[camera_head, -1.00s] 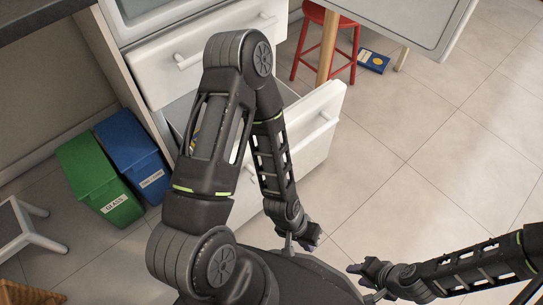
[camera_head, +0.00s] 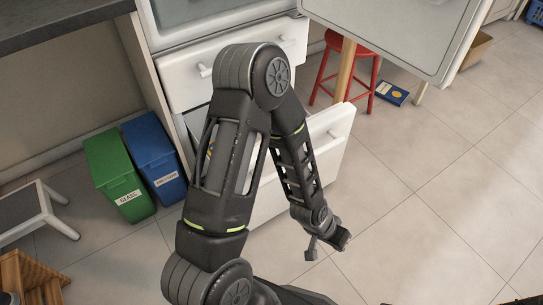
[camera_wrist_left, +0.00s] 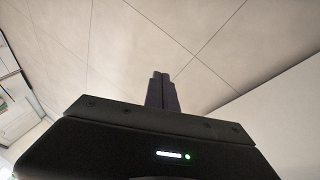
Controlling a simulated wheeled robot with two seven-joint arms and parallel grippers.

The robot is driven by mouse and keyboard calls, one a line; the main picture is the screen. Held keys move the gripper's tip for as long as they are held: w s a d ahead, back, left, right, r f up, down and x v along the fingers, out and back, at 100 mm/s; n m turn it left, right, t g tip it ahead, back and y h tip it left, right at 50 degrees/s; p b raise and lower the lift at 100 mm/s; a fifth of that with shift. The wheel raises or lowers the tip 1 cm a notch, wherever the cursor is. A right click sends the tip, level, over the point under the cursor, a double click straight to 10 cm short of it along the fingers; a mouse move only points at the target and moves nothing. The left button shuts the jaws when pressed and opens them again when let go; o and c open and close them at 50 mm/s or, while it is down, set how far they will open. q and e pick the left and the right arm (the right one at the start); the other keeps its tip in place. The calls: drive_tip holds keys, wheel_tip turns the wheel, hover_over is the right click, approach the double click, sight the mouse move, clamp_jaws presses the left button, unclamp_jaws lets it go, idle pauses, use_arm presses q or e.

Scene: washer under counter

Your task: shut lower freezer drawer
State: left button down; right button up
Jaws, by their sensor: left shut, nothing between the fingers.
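The lower freezer drawer (camera_head: 327,133) is white and stands pulled out in the head view. Its front panel faces right, and my left arm hides much of its inside and front. My left gripper (camera_head: 345,241) is low, in front of the drawer's front and to its lower right in the picture; I see no contact. In the left wrist view the fingers (camera_wrist_left: 161,90) are together and empty, above floor tiles.
A white upper drawer (camera_head: 290,42) with a handle sits above. Green (camera_head: 113,170) and blue (camera_head: 150,150) bins stand left.

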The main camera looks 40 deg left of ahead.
use_arm(q)
drive_tip(key=w+a+r+m+y, duration=0.1)
drive_tip(key=w+a+r+m, duration=0.45)
drive_tip(key=r, duration=0.25)
drive_tip(key=w+a+r+m+y, duration=0.1)
drive_tip(key=w+a+r+m, duration=0.4)
drive_tip(key=r, duration=0.4)
drive_tip(key=s+a+r+m+g+y, duration=0.2)
drive_tip(key=s+a+r+m+y, duration=0.2)
drive_tip(key=s+a+m, duration=0.3)
drive_tip(key=a+r+m, duration=0.1)
drive_tip(key=a+m, duration=0.3)
drive_tip(key=shift+s+a+g+p, duration=0.25)
drive_tip(key=shift+a+g+p, duration=0.05)
drive_tip(key=shift+a, duration=0.05)
drive_tip(key=shift+f+m, duration=0.1)
drive_tip(key=shift+m, duration=0.15)
